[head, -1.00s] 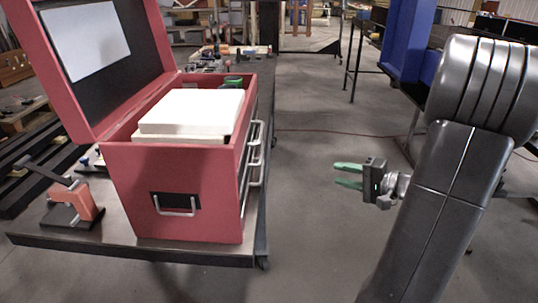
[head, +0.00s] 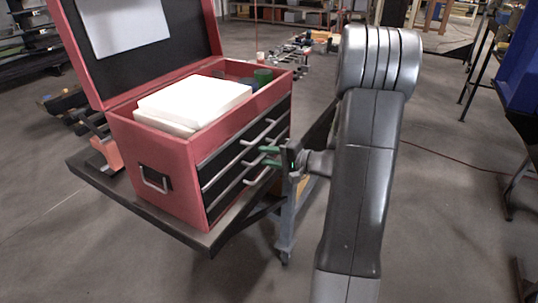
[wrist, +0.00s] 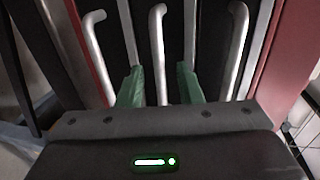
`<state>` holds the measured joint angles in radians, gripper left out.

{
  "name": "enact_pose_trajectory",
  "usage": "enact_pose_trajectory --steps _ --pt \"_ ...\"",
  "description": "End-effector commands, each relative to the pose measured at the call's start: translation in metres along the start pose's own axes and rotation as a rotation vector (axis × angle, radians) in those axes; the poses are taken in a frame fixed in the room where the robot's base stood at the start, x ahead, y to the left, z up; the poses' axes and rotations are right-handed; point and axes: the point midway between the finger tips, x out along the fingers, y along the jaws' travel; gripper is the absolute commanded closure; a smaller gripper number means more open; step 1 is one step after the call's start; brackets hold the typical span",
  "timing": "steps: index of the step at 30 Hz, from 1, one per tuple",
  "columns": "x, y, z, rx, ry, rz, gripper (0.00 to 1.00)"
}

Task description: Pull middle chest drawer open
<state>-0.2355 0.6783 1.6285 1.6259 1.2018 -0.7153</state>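The red tool chest (head: 155,150) stands with its lid raised, and its dark drawer front faces right in the head view. The drawers look shut, each with a silver bar handle. The middle drawer's handle (wrist: 157,45) runs between my two green fingers in the wrist view. My gripper (head: 270,156) is at the drawer front, and it also shows in the wrist view (wrist: 160,88). Its fingers are open, one on each side of the middle handle, with visible gaps. The neighbouring handles lie outside the fingers. The fingertips' exact depth past the bar is hard to tell.
White boxes (head: 190,102) and a green item (head: 263,76) sit in the chest's open top. The chest stands on a dark bench top (head: 213,238). An orange tool (head: 106,153) is beside it. Open floor (head: 430,230) lies to the right.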

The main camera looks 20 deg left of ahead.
Motion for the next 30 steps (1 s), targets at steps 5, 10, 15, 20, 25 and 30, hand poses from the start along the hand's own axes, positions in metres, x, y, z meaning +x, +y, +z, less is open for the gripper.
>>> enact_pose_trajectory --steps 5,10,15,20,25,30 --pt "0.001 0.0 0.0 0.0 0.001 0.0 0.68" --pt "0.001 0.0 0.0 0.0 0.001 0.0 0.85" --pt "0.001 0.0 0.0 0.0 0.001 0.0 1.0" --pt "0.0 0.001 0.0 0.0 0.001 0.0 1.0" --pt "-0.011 0.005 -0.001 -0.002 0.004 0.0 1.0" --pt "-0.037 0.014 -0.001 -0.002 0.006 0.001 1.0"
